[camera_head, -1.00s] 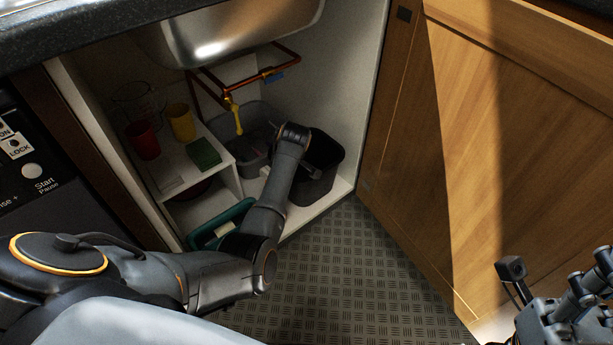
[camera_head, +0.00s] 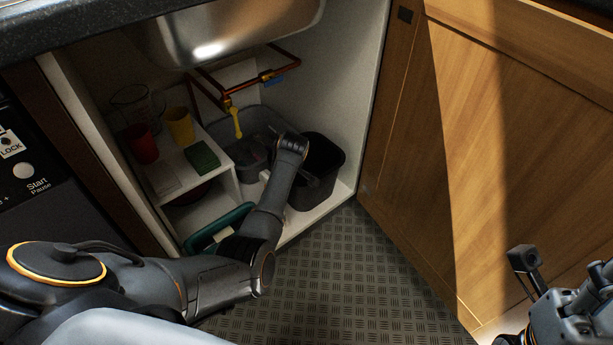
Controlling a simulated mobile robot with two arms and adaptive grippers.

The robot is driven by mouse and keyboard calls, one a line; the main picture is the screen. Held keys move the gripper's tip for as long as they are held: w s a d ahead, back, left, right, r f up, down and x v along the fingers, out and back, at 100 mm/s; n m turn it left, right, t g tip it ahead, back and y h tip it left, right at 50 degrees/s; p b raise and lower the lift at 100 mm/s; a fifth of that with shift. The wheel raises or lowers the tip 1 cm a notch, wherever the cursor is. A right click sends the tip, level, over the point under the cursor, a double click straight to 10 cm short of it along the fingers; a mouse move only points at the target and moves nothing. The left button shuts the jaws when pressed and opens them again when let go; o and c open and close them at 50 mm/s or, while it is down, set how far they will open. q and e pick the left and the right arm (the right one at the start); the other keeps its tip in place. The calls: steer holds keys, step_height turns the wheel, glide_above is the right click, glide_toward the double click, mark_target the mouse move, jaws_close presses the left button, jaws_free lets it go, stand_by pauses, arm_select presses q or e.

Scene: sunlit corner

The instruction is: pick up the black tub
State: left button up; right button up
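The black tub (camera_head: 327,170) stands upright on the cabinet floor under the sink, at the right side near the front edge. My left arm reaches into the cabinet from the left. My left gripper (camera_head: 307,180) is at the tub's left rim, dark against it. I cannot tell whether its fingers are apart or closed, or touching the rim. My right gripper (camera_head: 590,300) is at the bottom right corner, partly cut off by the frame, away from the tub.
A grey bin (camera_head: 247,140) stands behind and left of the tub. A white shelf (camera_head: 224,172) holds a red cup (camera_head: 142,145), a yellow cup (camera_head: 180,126) and a green sponge (camera_head: 202,156). Copper pipes (camera_head: 245,84) hang above. A teal container (camera_head: 218,226) is at front left. A wooden door (camera_head: 430,190) stands right.

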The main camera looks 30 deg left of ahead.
arm_select(q)
jaws_close()
